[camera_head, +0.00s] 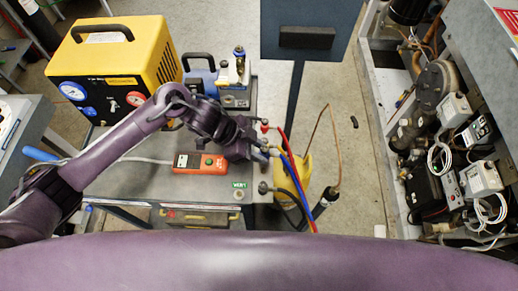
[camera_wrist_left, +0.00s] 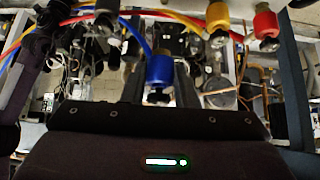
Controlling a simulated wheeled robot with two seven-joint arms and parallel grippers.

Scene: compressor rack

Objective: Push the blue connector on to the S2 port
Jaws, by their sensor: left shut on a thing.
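My left gripper (camera_head: 262,152) is at the right edge of the grey bench, beside the hanging hoses. In the left wrist view the blue connector (camera_wrist_left: 159,70) sits between the two dark fingers, and the left gripper (camera_wrist_left: 158,88) is shut on it. A blue hose (camera_head: 295,172) runs from the gripper area down to the right. I cannot make out an S2 label in either view, so I cannot tell which fitting is the S2 port. My right gripper is in neither view.
A yellow connector (camera_wrist_left: 217,18) and a red connector (camera_wrist_left: 265,25) hang close by. A red hose (camera_head: 289,145) hangs past the bench edge. An orange handheld device (camera_head: 199,164) lies under my arm. The compressor rack (camera_head: 440,110) stands at right, with open floor before it.

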